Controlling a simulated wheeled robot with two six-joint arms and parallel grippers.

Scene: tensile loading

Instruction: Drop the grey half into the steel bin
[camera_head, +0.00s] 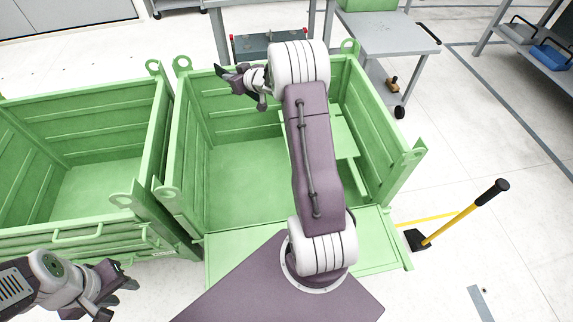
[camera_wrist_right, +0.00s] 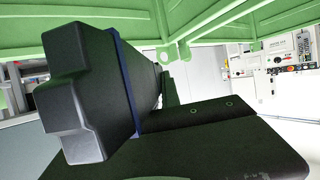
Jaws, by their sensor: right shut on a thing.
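Two green metal bins stand side by side, a left one (camera_head: 85,95) and a right one (camera_head: 225,195); I cannot tell from the pictures which is the steel bin. My right gripper (camera_head: 232,84) is above the right bin, towards its far left corner, and is shut. The grey half is not clearly visible; the thing in the jaws is hidden or too small to make out. The right wrist view shows my dark gripper (camera_wrist_right: 160,105) close up. My left gripper (camera_head: 118,290) is low at the left, in front of the left bin; its jaw opening is unclear.
A lowered green front flap (camera_head: 380,245) and my right arm are in front of the right bin. A yellow-handled tool (camera_head: 463,215) stands on the floor at right. A grey trolley (camera_head: 395,35) is behind. White floor at right is mostly free.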

